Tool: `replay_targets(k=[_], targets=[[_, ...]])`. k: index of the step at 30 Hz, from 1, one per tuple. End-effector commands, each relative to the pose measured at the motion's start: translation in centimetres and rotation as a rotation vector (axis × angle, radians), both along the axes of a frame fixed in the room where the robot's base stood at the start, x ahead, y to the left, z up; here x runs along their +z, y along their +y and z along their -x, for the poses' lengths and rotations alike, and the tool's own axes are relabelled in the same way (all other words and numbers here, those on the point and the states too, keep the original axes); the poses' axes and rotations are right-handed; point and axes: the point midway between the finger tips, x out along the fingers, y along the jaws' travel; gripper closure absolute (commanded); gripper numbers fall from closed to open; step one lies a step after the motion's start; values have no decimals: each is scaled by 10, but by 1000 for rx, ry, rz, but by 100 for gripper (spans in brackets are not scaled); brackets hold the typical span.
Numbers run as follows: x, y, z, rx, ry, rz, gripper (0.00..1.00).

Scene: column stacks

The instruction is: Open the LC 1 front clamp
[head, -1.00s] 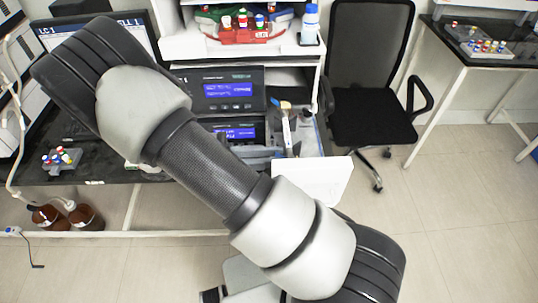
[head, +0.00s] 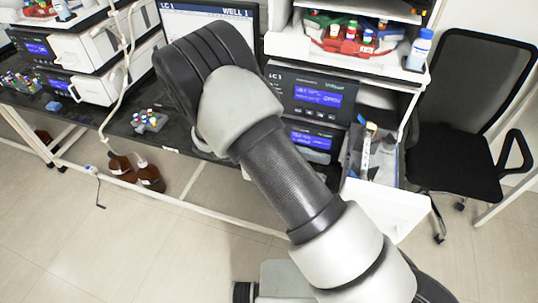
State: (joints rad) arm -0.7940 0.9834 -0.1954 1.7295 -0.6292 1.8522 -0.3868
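The LC 1 instrument (head: 340,82) stands right of my arm in the head view, a dark front with a lit blue display and a label reading LC 1. A second dark unit with a blue display (head: 312,141) sits below it. Beside them is an open grey compartment (head: 385,170) with a white panel (head: 390,208) at its front. A slim upright piece with an orange-brown top and pale body (head: 365,152) stands in it. I cannot make out the front clamp or its state. My arm crosses the middle of the view, hiding part of the bench; its gripper is not visible.
A monitor (head: 243,18) stands behind my arm. A small rack of coloured vials (head: 149,122) sits on the black bench. Brown bottles (head: 150,177) stand on the floor below. A black chair (head: 452,165) is at the right. The floor at lower left is clear.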

Motion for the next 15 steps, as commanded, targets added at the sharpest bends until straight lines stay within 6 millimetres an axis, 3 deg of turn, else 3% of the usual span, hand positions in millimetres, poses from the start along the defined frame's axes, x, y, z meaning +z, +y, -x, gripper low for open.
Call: replay_targets(k=[9, 15], targets=[[-1, 78, -22, 6, -3, 2, 66], [0, 97, -27, -2, -1, 5, 66]])
